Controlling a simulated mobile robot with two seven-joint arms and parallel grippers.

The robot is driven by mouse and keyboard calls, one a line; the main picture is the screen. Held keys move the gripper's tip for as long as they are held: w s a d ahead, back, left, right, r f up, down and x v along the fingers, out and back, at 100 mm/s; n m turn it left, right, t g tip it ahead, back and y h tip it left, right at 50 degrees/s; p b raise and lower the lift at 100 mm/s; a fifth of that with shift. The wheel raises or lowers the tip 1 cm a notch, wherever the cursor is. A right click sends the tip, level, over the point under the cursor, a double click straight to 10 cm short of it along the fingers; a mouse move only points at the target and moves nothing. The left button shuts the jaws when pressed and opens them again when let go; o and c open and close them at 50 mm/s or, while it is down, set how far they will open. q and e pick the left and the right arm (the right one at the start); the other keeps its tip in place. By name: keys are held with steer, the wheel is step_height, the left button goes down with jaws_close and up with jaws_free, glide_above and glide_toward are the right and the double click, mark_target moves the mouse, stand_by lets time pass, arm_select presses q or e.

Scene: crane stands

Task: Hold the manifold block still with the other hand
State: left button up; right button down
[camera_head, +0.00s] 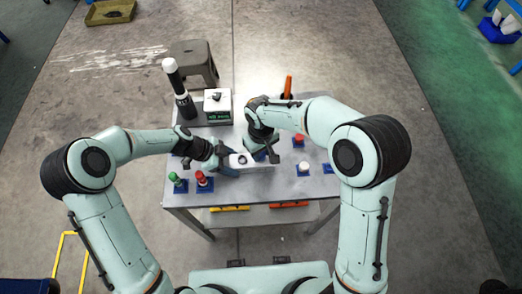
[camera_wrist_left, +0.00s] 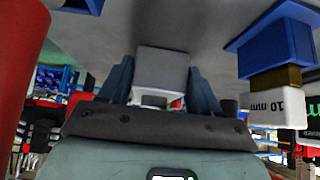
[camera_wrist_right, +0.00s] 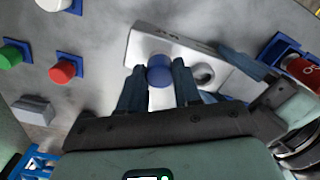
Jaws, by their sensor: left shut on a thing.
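The manifold block (camera_head: 252,160) is a pale grey block with round holes, low over the middle of the grey table. My left gripper (camera_head: 226,160) is shut on its left end. In the left wrist view the block (camera_wrist_left: 162,62) sits between both fingers. My right gripper (camera_head: 262,148) is over the block from above. In the right wrist view its fingers stand on both sides of a blue round plug (camera_wrist_right: 159,76) at the block (camera_wrist_right: 150,45) and look closed on it. An empty-looking hole shows to the right. How deep the plug sits is hidden.
Green (camera_head: 174,177) and red (camera_head: 200,178) capped pieces stand in blue holders at front left. Red (camera_head: 298,140) and white (camera_head: 303,168) ones stand on the right. A device with a green display (camera_head: 218,117) and a black-and-white cylinder (camera_head: 183,95) are at back left.

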steer(key=m, duration=0.4)
steer(key=shift+m, duration=0.6)
steer(key=m, duration=0.2)
steer(key=shift+m, duration=0.3)
steer(key=m, duration=0.2)
steer(key=shift+m, duration=0.3)
steer(key=shift+m, duration=1.2)
steer(key=m, duration=0.2)
steer(key=shift+m, duration=0.4)
